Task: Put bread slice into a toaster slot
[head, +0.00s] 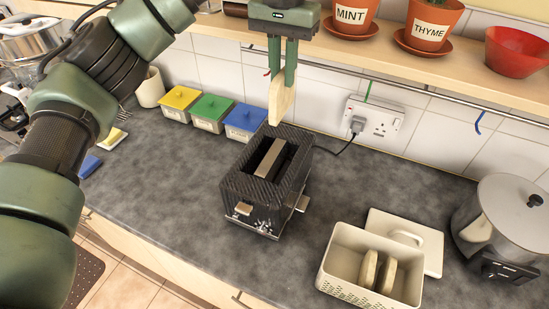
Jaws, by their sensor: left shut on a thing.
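My left gripper (284,82) hangs from the top middle with its fingers pointing down. It is shut on a bread slice (278,104), which hangs upright below the fingertips. The slice is above the back edge of the black toaster (237,188), as seen in the picture. I cannot tell how high it is above the toaster. The toaster stands on the counter with its slots (271,158) facing up. Two more bread slices (378,271) stand in a cream bread bin (335,262) at the lower right. My right gripper is not in view.
The bin's lid (418,240) lies beside it on the counter. A steel pot (495,215) stands at the far right. Lidded yellow, green and blue boxes (208,113) line the wall. A shelf with plant pots (345,18) runs above. A cord joins the toaster to a socket (375,122).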

